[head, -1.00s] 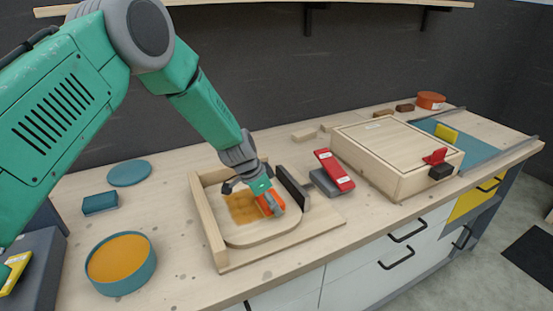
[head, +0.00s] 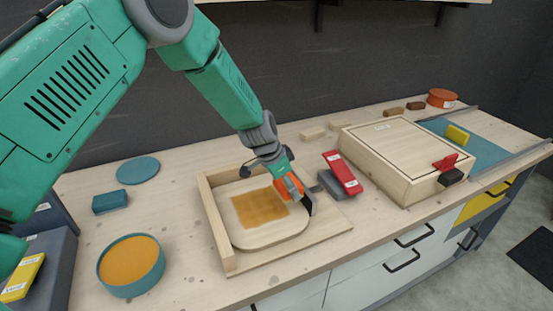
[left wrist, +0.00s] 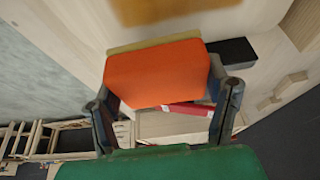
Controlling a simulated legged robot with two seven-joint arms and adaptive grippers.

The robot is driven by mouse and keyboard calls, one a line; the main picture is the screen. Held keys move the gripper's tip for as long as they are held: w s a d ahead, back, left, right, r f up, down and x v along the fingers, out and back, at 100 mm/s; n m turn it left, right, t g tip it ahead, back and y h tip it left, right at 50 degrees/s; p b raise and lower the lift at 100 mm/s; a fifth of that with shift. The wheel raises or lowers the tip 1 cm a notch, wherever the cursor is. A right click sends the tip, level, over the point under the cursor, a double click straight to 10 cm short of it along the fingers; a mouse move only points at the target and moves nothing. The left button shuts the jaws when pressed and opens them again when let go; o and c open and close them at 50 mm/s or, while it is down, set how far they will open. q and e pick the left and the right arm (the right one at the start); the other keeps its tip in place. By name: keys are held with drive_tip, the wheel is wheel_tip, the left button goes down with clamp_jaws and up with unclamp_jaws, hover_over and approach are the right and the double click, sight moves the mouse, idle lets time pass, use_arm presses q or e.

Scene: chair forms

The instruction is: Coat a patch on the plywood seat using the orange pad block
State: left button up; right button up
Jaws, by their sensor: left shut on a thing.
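My left gripper (head: 290,188) is shut on the orange pad block (head: 284,188). The block fills the middle of the left wrist view (left wrist: 155,75) between two dark fingers, with a thin tan layer along its far edge. The pale plywood seat (head: 268,237) lies flat in a wooden frame (head: 214,227). An orange-brown coated patch (head: 260,207) is on the seat; part of it also shows at the top of the left wrist view (left wrist: 165,8). The pad is just right of the patch, at the seat's right side. I cannot tell if it touches the seat. My right gripper is not in view.
A teal tub of orange liquid (head: 131,262) stands front left, with a teal disc (head: 138,170) and teal block (head: 109,201) behind it. A red-and-grey clamp (head: 340,174) and a wooden box (head: 405,155) stand to the right. A shelf hangs above.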

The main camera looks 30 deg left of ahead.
use_arm(q)
drive_tip(key=shift+a+r+p, duration=0.2)
drive_tip(key=shift+r+p, duration=0.4)
drive_tip(key=shift+r, duration=0.55)
drive_tip(key=shift+d, duration=0.1)
drive_tip(key=shift+d, duration=0.15)
drive_tip(key=shift+d, duration=0.15)
